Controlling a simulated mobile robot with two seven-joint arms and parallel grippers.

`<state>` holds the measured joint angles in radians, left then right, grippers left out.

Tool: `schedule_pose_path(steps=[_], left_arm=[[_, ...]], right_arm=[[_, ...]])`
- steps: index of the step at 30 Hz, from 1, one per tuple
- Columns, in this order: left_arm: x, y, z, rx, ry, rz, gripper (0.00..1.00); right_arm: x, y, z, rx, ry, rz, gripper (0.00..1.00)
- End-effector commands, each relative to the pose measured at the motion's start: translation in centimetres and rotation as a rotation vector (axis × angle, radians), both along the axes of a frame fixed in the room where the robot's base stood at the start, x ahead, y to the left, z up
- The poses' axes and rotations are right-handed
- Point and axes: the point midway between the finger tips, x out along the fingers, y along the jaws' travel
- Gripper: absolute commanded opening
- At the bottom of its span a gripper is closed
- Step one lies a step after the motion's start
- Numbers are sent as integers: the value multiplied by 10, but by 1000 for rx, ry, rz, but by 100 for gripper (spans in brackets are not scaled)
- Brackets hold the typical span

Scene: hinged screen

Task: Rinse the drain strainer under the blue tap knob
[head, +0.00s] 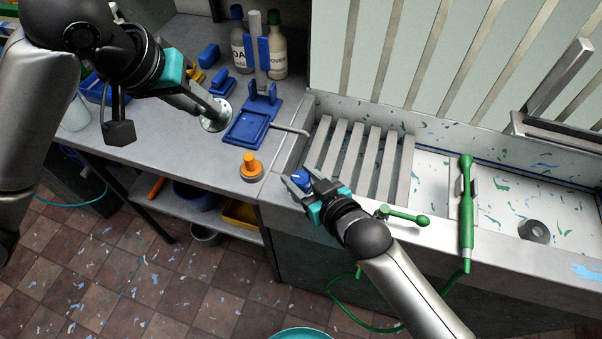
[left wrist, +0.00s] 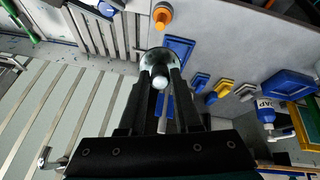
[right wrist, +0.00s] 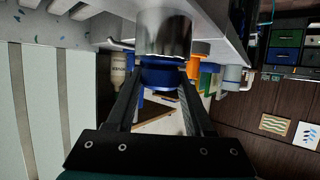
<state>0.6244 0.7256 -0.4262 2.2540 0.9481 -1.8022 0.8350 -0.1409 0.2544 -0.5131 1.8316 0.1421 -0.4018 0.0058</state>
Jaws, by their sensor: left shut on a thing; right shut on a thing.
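The drain strainer (head: 216,116) is a round metal disc with a short stem. My left gripper (head: 207,108) is shut on its stem and holds it over the grey counter, left of the blue tray. It also shows between the fingers in the left wrist view (left wrist: 157,62). The blue tap knob (head: 300,178) is at the sink's front left corner. My right gripper (head: 303,184) is shut on it. In the right wrist view the knob (right wrist: 163,74) sits between the fingertips against a silver cylinder (right wrist: 163,32).
An orange knob (head: 251,167) stands near the counter's front edge. A blue tray (head: 246,128) and bottles (head: 277,52) are behind it. Grey slats (head: 362,160) cover the sink's left part. A green sprayer (head: 466,205) and a grey ring (head: 534,231) are farther right.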

Motion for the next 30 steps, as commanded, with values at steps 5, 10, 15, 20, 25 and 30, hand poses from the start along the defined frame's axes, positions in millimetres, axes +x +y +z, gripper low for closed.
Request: schedule_pose_path(steps=[5, 10, 15, 20, 25, 30], left_arm=[[0, 0, 6, 0, -1, 0, 0], [0, 0, 4, 0, -1, 0, 0], [0, 0, 2, 0, -1, 0, 0], [0, 0, 1, 0, -1, 0, 0], [0, 0, 2, 0, -1, 0, 0], [0, 0, 2, 0, -1, 0, 0]], right_arm=[[1, 0, 2, -3, -4, 88, 0], [1, 1, 2, -2, -7, 165, 0], [1, 1, 1, 1, -4, 212, 0], [0, 1, 1, 4, -1, 224, 0], [0, 1, 1, 4, 0, 223, 0], [0, 0, 1, 3, 0, 222, 64]])
